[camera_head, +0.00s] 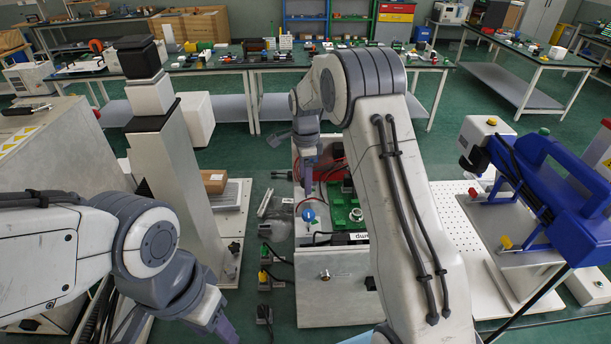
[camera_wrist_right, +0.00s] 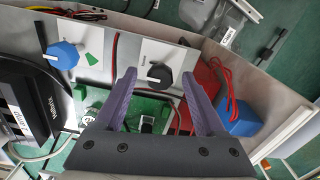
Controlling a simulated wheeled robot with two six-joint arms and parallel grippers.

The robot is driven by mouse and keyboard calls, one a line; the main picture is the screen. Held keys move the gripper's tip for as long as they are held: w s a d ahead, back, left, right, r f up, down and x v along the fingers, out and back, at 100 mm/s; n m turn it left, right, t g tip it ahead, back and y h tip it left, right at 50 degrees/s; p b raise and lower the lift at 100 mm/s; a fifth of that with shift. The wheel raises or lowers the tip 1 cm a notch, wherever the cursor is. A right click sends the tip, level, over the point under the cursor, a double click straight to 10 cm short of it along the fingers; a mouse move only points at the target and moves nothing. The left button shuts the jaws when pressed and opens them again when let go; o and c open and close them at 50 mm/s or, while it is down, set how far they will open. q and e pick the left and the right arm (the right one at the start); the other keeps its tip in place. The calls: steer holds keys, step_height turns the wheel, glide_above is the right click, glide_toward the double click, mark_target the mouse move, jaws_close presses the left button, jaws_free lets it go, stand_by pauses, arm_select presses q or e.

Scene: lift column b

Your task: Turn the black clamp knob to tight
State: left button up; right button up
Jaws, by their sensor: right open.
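The black knob (camera_wrist_right: 158,74) has a white pointer mark and sits on a pale panel in the right wrist view. My right gripper (camera_wrist_right: 159,76) is open, with its two purple fingers pointing toward the panel, one on each side of the knob in the picture. I cannot tell whether they touch it. In the head view the right gripper (camera_head: 308,186) hangs over the open grey box (camera_head: 335,285). My left gripper (camera_head: 218,325) is low in the head view, away from the box; its jaw opening is unclear.
A blue knob (camera_wrist_right: 63,55) sits left of the black one on the panel. A green board (camera_wrist_right: 150,108), red wires (camera_wrist_right: 220,75) and a blue block (camera_wrist_right: 238,118) lie inside the box. A blue-handled device (camera_head: 560,190) stands at the right, a white column (camera_head: 178,165) at the left.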

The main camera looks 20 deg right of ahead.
steer(key=shift+c, duration=0.4)
jaws_close()
steer(key=shift+n, duration=0.4)
steer(key=n, duration=1.1)
steer(key=shift+n, duration=0.4)
steer(key=n, duration=0.6)
steer(key=shift+p, duration=0.3)
steer(key=n, duration=0.7)
steer(key=shift+d+r, duration=0.1)
